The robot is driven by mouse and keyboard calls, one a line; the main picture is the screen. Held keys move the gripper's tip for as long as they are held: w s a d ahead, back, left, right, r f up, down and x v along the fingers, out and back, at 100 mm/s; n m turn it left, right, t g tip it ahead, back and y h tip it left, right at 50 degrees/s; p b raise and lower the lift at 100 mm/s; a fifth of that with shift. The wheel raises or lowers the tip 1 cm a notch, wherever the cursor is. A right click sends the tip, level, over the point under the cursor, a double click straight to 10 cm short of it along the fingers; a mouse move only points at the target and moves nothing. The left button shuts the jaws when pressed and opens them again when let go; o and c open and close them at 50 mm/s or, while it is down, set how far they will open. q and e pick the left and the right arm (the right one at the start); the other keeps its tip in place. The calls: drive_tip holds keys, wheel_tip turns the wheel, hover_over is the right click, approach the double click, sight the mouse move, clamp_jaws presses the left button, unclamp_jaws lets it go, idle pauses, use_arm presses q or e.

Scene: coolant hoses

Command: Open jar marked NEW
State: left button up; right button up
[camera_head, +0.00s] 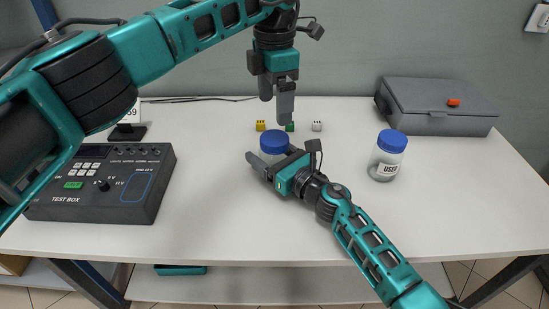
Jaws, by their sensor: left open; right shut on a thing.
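A jar with a blue lid (273,141) stands on the table near the middle. Its front is mostly hidden by my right gripper, and I cannot read any label on it. My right gripper (264,161) comes from the lower right and is shut on this jar's body, below the lid. My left gripper (276,104) points down above the lid, a little behind or over it, open and empty. It is apart from the lid. A second clear jar with a blue lid, marked USED (384,165), stands upright to the right, untouched.
A dark test box (105,190) lies on the left of the white table (240,235). Small yellow (260,125), green (290,127) and white (317,126) dice lie behind the jar. The front right is clear.

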sight(275, 138)
use_arm(q)
drive_tip(key=m, duration=0.5)
drive_tip(key=shift+m, duration=0.3)
drive_tip(key=m, duration=0.5)
drive_tip(key=shift+m, duration=0.3)
drive_tip(key=m, duration=1.1)
drive_tip(key=shift+f, duration=4)
